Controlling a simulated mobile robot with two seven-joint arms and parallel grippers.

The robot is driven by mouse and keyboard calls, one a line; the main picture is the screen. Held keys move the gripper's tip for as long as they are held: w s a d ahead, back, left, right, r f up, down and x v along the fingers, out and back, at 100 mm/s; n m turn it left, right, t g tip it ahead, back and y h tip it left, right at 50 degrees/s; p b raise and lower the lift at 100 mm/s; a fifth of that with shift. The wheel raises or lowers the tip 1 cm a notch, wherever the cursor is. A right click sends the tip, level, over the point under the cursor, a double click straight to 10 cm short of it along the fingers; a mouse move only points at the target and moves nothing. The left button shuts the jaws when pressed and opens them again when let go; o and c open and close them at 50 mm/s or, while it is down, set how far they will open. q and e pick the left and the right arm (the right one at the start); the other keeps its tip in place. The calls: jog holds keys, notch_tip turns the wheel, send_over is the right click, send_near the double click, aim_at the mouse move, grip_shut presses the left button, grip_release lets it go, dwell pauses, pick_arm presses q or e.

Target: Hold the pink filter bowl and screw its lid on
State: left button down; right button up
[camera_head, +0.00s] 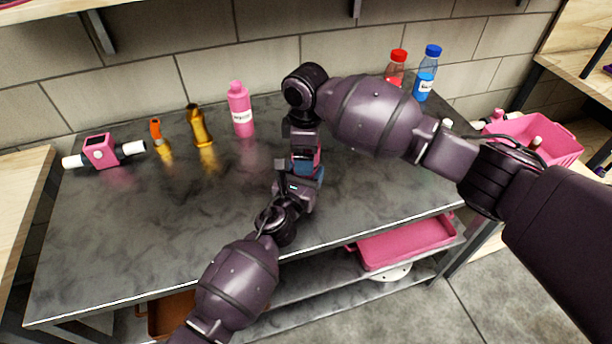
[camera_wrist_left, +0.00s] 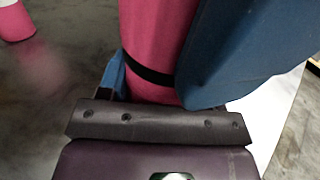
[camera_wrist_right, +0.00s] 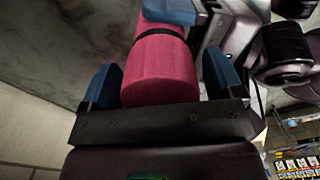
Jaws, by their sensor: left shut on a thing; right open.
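The pink filter bowl (camera_wrist_left: 158,25) is clamped between the blue fingers of my left gripper (camera_head: 306,171), above the front middle of the table. A thin black ring (camera_wrist_right: 165,32) runs around the pink body. A pink end part, seemingly the lid (camera_wrist_right: 160,75), continues in line beyond the ring. My right gripper (camera_head: 304,139) is directly opposite, with its blue fingers open on either side of this end part. A gap shows at its right finger; contact at the left is unclear. The head view mostly hides the pink parts, and how tightly the lid sits cannot be told.
On the grey table (camera_head: 120,230) stand a pink bottle (camera_head: 240,112), a gold fitting (camera_head: 198,126), an orange-topped fitting (camera_head: 160,140) and a pink block with white ends (camera_head: 101,152). Red-capped (camera_head: 396,68) and blue-capped bottles (camera_head: 427,75) stand at the back right.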

jog(key=c, duration=0.9)
jog(key=m, duration=0.5)
jog(key=shift+c, duration=0.2)
jog(key=o, duration=1.1)
notch_tip(320, 180, up, 12)
pick_arm(q)
jog(key=shift+c, duration=1)
grip_release()
